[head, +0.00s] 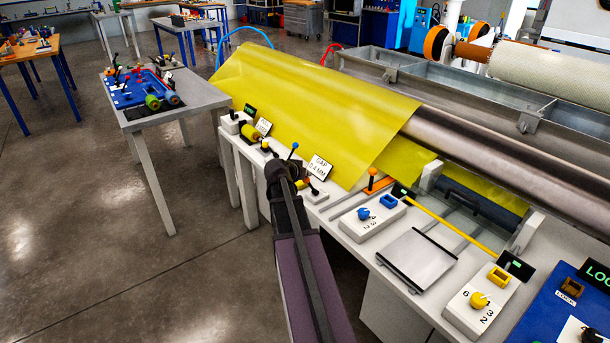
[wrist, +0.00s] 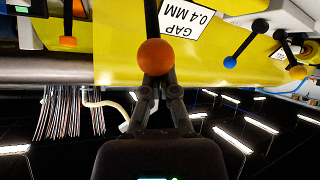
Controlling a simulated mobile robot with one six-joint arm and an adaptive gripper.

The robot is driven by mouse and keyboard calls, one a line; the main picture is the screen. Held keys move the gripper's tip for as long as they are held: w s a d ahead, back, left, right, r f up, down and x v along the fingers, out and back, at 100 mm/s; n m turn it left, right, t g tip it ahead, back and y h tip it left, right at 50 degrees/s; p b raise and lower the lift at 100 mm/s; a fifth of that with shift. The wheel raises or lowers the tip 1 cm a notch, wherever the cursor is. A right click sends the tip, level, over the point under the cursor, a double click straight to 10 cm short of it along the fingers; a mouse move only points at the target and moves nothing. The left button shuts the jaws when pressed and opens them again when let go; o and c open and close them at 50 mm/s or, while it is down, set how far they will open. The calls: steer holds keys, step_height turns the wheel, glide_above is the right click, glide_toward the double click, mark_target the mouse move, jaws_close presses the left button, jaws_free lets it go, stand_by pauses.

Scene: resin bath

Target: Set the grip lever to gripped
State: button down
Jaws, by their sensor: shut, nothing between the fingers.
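A lever with an orange ball knob (wrist: 156,56) on a black stem is right at my gripper (wrist: 157,84) in the wrist view, which is upside down. The ball covers my fingertips; whether they touch it I cannot tell. In the head view my gripper (head: 290,172) is over the bench's front edge, with the orange knob (head: 303,183) just right of it. My gripper is shut with nothing between its fingers. I see no readable grip label, so I cannot tell for sure which lever is the grip lever. A blue-knobbed lever (head: 294,146) stands just behind my gripper.
A "GAP 0.4 MM" sign (head: 320,167) stands close behind, before a yellow sheet (head: 310,105). A side table (head: 205,98) stands left; the floor between is clear.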

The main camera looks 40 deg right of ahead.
steer(key=shift+w+a+f, duration=0.15)
steer(key=shift+a+f, duration=0.1)
steer(key=shift+a, duration=0.4)
steer(key=w+d+r+p, duration=0.2)
steer(key=d, duration=0.1)
steer(key=a+f+p+v, duration=0.1)
steer(key=p+v, duration=0.2)
steer(key=v, duration=0.6)
steer(key=shift+s, duration=0.3)
steer(key=shift+a+f, duration=0.15)
stand_by(0.5)
